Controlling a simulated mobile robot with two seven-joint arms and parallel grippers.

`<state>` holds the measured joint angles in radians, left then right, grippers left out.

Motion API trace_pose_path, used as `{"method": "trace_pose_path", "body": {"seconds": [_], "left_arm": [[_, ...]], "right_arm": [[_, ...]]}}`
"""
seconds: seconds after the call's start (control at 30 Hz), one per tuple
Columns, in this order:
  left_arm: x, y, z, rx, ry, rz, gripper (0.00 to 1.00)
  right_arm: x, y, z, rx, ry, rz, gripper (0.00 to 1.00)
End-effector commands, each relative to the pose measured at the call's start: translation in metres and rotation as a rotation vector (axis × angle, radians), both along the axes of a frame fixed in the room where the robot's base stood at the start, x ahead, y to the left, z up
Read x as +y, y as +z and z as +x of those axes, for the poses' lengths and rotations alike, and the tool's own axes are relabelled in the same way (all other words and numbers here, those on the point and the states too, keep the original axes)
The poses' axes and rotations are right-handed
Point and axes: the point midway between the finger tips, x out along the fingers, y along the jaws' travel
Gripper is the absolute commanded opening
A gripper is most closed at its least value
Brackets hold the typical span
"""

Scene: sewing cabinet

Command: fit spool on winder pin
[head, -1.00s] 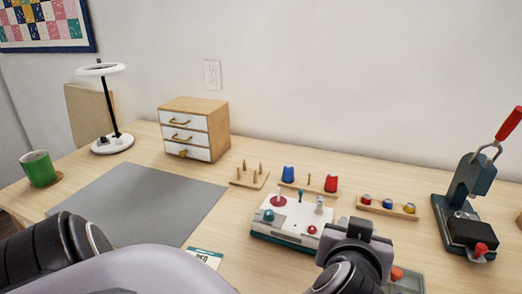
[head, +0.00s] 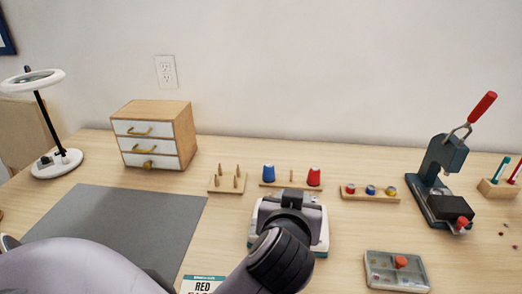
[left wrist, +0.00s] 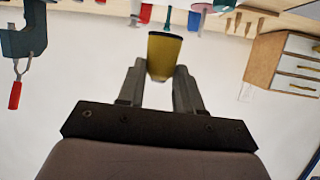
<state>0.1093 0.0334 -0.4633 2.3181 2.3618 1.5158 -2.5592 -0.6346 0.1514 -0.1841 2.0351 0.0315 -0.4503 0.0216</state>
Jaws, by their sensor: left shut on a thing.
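My left gripper (left wrist: 160,72) is shut on a yellow tapered spool (left wrist: 163,52) with a dark rim at its wider end. In the head view my left gripper (head: 292,202) is over or in front of the white winder (head: 322,232), hiding most of it, its pins and the held spool. In the left wrist view a thin teal pin (left wrist: 145,13) shows near the spool's dark end; I cannot tell whether they touch. The spool looks apart from any pin base. My right gripper is not in view.
Behind the winder stand a rack with a blue spool (head: 268,174) and a red spool (head: 314,177), a peg block (head: 227,183) and a bobbin strip (head: 369,194). A press (head: 446,185) is at right, a lidded tray (head: 397,281) in front. The grey mat (head: 115,225) is clear.

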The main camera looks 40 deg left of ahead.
Motion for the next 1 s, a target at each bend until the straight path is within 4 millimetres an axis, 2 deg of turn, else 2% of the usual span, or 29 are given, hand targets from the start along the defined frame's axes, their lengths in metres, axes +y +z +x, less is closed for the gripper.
{"method": "trace_pose_path", "body": {"seconds": [0.03, 0.1, 0.3, 0.53, 0.63, 0.77, 1.0], "left_arm": [[0.006, 0.015, 0.004, 0.009, -0.015, 0.009, 0.07], [0.013, 0.021, 0.010, 0.014, -0.042, 0.016, 0.07], [0.037, 0.032, 0.022, 0.018, -0.115, 0.013, 0.07], [0.061, 0.040, 0.025, 0.006, -0.168, -0.008, 0.07], [0.067, 0.041, 0.025, -0.002, -0.179, -0.014, 0.07], [0.071, 0.039, 0.025, -0.007, -0.185, -0.020, 0.07], [0.071, 0.021, 0.025, -0.009, -0.185, -0.023, 0.07]], "right_arm": [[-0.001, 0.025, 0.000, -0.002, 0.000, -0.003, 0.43], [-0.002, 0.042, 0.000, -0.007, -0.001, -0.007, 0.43], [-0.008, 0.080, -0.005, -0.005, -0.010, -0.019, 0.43], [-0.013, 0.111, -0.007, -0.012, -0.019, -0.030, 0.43], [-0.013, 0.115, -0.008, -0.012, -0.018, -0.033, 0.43], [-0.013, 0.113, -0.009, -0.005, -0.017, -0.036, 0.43], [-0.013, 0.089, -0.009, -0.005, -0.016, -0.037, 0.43]]}}
